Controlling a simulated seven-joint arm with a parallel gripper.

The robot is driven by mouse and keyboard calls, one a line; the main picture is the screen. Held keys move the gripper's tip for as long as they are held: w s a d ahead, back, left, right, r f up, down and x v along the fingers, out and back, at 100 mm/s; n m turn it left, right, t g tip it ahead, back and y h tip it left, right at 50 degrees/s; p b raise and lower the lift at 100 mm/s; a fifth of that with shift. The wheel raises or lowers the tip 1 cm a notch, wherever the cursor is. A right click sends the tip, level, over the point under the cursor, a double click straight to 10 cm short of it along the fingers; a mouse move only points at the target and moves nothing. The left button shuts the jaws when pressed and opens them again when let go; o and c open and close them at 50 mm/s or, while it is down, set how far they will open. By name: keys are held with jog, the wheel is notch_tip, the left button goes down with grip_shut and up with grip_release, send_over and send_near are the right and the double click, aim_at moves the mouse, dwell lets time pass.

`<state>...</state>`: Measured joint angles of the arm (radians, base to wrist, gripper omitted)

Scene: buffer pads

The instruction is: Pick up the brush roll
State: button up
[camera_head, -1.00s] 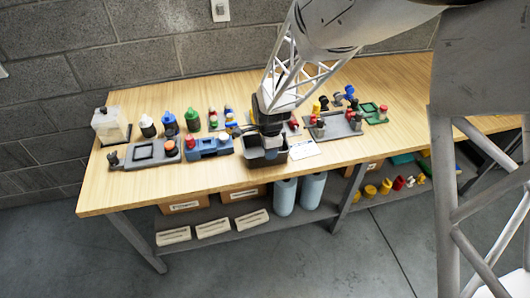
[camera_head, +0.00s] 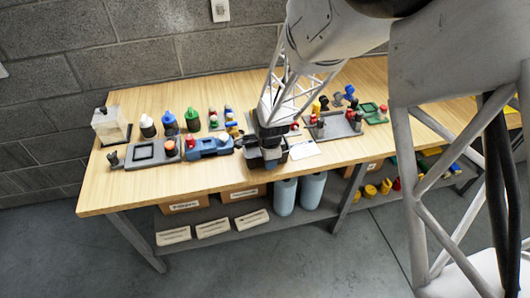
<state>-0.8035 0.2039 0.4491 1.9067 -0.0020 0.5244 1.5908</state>
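My gripper (camera_head: 271,152) points down at the dark grey bin (camera_head: 285,157) near the front edge of the wooden bench, and covers much of the bin's opening. Its fingers are dark and small against the bin, so I cannot tell whether they are open or shut, or whether they touch anything. I cannot make out a brush roll for certain in this view. Anything inside the bin is hidden by the gripper.
A blue tray (camera_head: 216,146) stands close left of the bin. A grey tray with a square frame (camera_head: 147,158) and several bottles (camera_head: 170,122) are farther left. A white card (camera_head: 303,148) and a grey tray with parts (camera_head: 338,126) are right. The bench's front strip is clear.

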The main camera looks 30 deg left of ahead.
dwell(0.5)
grip_shut()
jog(key=shift+r, duration=0.1)
jog(key=shift+r, duration=0.8)
notch_tip(320, 180, up, 2)
jog(key=s+d+r, duration=0.1)
jog(key=s+d, duration=1)
jog(key=shift+s+d, duration=0.15)
jog(key=shift+r, duration=0.1)
dwell(0.4)
